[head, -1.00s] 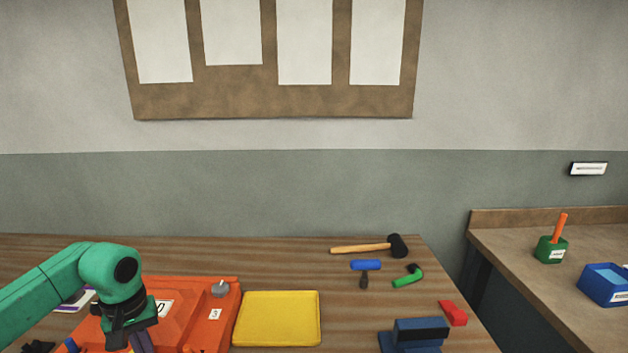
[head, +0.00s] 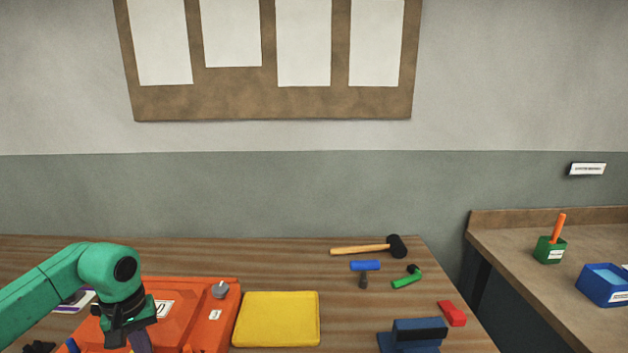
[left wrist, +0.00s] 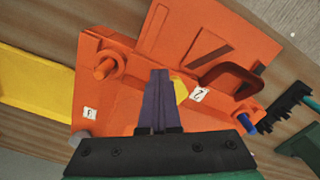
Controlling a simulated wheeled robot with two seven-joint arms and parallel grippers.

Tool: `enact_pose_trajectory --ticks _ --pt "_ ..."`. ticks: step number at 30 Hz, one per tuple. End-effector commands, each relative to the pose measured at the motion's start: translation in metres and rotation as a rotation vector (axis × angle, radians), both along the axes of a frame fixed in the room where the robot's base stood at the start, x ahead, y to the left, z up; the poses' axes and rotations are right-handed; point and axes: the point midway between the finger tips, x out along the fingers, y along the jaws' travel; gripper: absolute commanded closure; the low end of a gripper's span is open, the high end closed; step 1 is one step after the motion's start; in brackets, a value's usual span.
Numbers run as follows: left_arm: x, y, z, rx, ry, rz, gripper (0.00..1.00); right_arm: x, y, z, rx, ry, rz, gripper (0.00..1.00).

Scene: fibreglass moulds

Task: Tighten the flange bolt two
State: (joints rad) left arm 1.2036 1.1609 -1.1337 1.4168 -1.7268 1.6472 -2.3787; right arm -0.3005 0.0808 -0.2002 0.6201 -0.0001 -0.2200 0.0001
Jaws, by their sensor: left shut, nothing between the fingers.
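The orange mould (head: 190,325) lies on the bench at the lower left of the head view. It also shows in the left wrist view (left wrist: 125,110), with a "2" label (left wrist: 199,94) and a "3" label (left wrist: 90,114). A grey knob-like bolt (head: 219,289) stands near the "3" corner. My left gripper (left wrist: 160,72) has its purple fingers shut and empty over the mould, left of the "2" label. A small yellow piece (left wrist: 181,88) shows beside the fingers. Flange bolt two cannot be made out; the fingers may hide it. My right gripper is not in view.
A yellow tray (head: 277,319) lies right of the mould. A mallet (head: 370,247), a blue-headed tool (head: 365,265), a green tool (head: 408,279), a red block (head: 452,313) and a blue stand (head: 415,335) lie further right. A brown-red handle (left wrist: 230,75) rises from the mould.

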Motion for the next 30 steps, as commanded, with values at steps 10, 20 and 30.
enact_pose_trajectory --ticks 10,20,30 --pt "-0.004 0.006 0.002 0.002 -0.006 0.002 1.00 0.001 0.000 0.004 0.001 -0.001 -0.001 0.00" --pt "-0.010 0.014 0.002 0.002 -0.006 0.003 1.00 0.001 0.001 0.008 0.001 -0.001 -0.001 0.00" --pt "-0.012 0.023 0.002 0.002 -0.006 0.003 1.00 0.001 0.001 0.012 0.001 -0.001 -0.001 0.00"
